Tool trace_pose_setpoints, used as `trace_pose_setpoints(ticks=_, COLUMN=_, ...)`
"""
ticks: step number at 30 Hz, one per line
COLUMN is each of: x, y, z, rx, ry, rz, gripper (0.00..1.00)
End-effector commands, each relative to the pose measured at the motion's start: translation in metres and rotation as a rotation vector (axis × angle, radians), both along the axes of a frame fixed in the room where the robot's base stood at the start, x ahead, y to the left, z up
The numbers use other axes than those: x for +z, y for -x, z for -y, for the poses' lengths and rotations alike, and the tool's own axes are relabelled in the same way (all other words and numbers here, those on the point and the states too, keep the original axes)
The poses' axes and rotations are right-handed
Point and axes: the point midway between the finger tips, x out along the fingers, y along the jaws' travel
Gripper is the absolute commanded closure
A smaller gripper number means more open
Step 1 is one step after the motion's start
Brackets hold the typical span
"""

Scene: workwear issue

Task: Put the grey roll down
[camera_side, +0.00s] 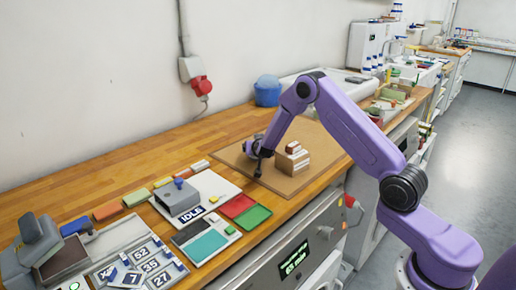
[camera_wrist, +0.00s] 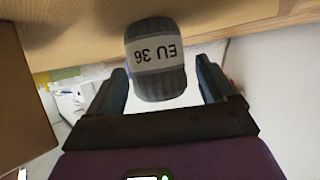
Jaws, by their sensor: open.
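The grey roll (camera_wrist: 160,84) is a ribbed dark grey roll with a pale band reading "EU 36", upside down in the wrist view. It lies between or just beyond the two fingertips of my gripper (camera_wrist: 161,64). My gripper is open, and a gap shows between the roll and the right finger. A tan surface meets the roll's far end in the wrist view; I cannot tell whether it rests there. In the side view my gripper (camera_side: 256,165) points down over the brown board (camera_side: 308,133), left of a small stack of boxes (camera_side: 292,161). I cannot make out the roll there.
A grey device on a white plate marked "IDLE" (camera_side: 190,215) stands left of the board, with red and green pads (camera_side: 245,210) beside it. A number panel (camera_side: 140,265) is at front left. A blue bin (camera_side: 267,91) stands behind. The board's right part is clear.

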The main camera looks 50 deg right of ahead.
Motion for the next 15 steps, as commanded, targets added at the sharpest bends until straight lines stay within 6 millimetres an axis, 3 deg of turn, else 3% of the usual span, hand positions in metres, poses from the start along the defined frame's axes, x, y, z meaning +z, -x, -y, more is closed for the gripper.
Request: trace_pose_setpoints(ticks=15, x=0.036, y=0.058, z=-0.045, rx=0.003, ry=0.0, rz=0.0, gripper=0.16)
